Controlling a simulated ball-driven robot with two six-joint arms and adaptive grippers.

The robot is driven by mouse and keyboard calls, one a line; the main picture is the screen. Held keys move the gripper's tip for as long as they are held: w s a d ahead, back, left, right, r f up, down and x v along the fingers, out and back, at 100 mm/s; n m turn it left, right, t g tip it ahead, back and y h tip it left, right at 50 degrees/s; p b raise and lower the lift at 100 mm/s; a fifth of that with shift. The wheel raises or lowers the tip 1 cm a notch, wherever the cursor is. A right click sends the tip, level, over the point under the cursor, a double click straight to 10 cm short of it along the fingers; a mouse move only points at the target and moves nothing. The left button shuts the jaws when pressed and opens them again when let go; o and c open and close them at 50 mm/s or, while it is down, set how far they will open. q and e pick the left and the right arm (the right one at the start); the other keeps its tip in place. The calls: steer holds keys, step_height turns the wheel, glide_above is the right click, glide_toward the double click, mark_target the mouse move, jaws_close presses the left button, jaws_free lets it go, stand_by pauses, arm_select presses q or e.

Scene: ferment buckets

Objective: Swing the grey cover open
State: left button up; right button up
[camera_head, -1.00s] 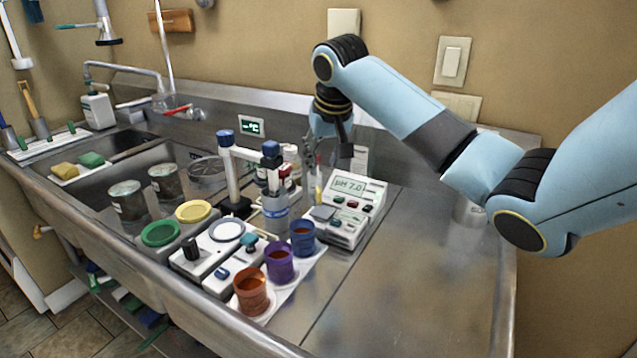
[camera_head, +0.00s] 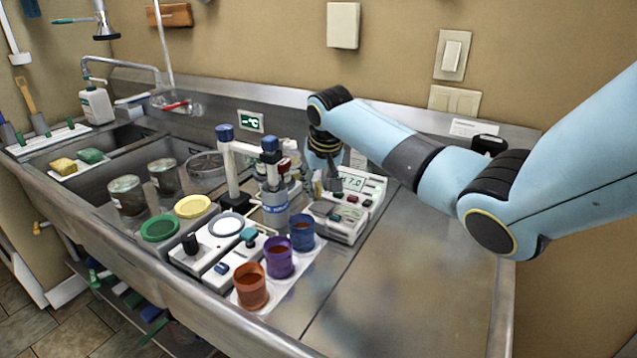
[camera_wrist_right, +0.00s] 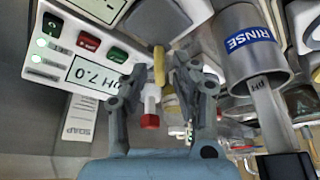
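The white pH meter (camera_head: 345,226) stands on the steel counter, with its display partly behind my gripper. A flat grey cover (camera_head: 322,209) lies at the meter's left part and looks closed. In the wrist view the grey cover (camera_wrist_right: 156,20) is at the top, beside the meter's display and buttons (camera_wrist_right: 88,42). My right gripper (camera_head: 331,184) is low over the meter, just behind the cover. In the wrist view its fingers (camera_wrist_right: 160,72) are apart. A thin yellow, white and red piece (camera_wrist_right: 152,105) shows between them, apparently not gripped. My left gripper is not in view.
A grey cylinder marked RINSE (camera_wrist_right: 245,50) stands close beside the right gripper. Orange (camera_head: 250,286), purple (camera_head: 279,259) and blue (camera_head: 302,234) cups stand in front. A blue-topped stand (camera_head: 232,165) is at left. The counter right of the meter (camera_head: 420,270) is clear.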

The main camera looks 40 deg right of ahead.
jaws_close()
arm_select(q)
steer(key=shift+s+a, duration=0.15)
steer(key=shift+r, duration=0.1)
